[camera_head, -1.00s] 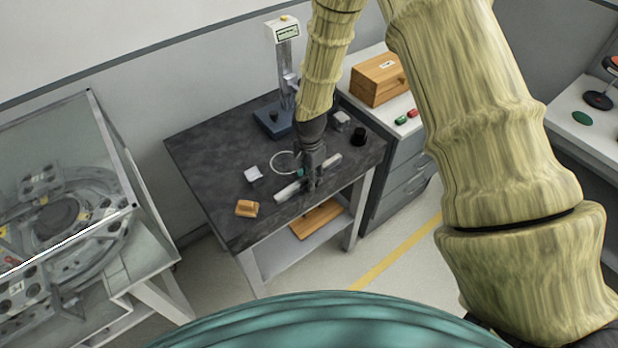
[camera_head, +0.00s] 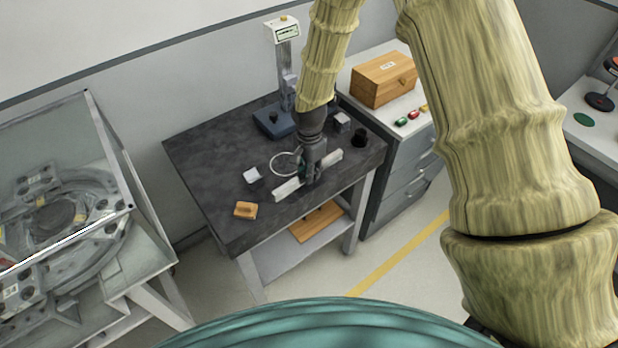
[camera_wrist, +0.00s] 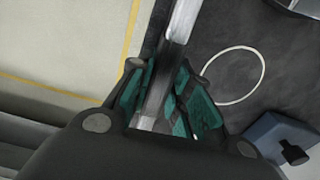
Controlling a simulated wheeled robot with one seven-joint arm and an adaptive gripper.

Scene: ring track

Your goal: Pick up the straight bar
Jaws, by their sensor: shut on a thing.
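The straight bar (camera_head: 288,190) is a long, pale, narrow bar near the front right part of the dark table. My gripper (camera_head: 313,180) is over its middle, and the bar sticks out on both sides. In the wrist view the bar (camera_wrist: 180,40) runs between the teal-padded fingers of my gripper (camera_wrist: 166,105), which are shut on it. The fingers hide the middle of the bar. I cannot tell whether the bar touches the table or is slightly above it.
A white ring (camera_head: 285,164) lies behind the bar. The table's left part is clear.

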